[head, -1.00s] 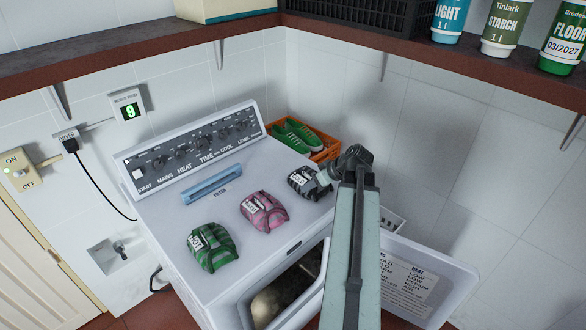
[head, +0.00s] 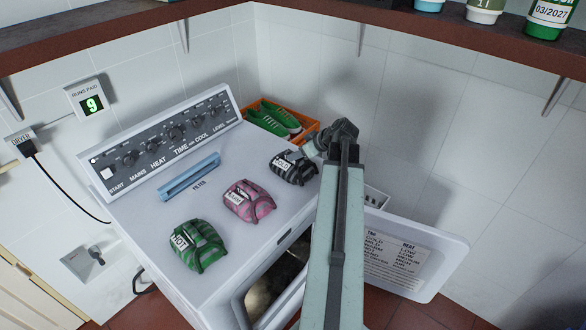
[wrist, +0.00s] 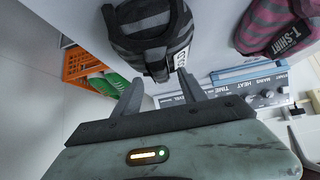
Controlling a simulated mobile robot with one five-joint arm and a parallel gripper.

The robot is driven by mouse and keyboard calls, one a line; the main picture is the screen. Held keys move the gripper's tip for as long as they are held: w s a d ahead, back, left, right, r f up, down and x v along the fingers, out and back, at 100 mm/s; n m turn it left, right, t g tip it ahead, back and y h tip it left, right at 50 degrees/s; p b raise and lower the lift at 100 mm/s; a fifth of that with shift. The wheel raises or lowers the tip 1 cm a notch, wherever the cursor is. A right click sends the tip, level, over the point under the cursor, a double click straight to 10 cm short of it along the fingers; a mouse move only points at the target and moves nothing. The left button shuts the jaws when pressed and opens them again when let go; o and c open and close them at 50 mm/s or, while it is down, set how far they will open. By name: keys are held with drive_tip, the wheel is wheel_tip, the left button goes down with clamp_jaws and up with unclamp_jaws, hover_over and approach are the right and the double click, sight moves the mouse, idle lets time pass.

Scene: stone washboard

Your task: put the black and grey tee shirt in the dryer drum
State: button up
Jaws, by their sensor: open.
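The black and grey tee shirt (head: 293,168), folded into a bundle with a white label, sits on the dryer top near its right edge. In the wrist view the tee shirt (wrist: 150,35) lies just beyond the fingertips, roughly between them. My gripper (wrist: 160,85) is open and empty, its two fingers apart. In the head view my gripper (head: 312,148) is at the right side of the shirt, partly hidden by my arm. The dryer drum (head: 275,285) shows as a dark opening at the dryer's front, partly hidden by my arm. The dryer door (head: 415,255) stands open to the right.
A pink striped bundle (head: 248,200) and a green striped bundle (head: 197,245) also sit on the dryer top. A blue filter handle (head: 190,177) lies behind them. An orange crate (head: 304,128) with green shoes stands behind the dryer's right corner. A shelf (head: 330,25) runs above.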

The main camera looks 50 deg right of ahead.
sight(293, 162)
drive_tip(key=b+x, duration=0.1)
drive_tip(key=x, duration=0.2)
drive_tip(key=shift+f, duration=0.25)
drive_tip(key=shift+r, duration=0.2)
clamp_jaws()
idle(0.9)
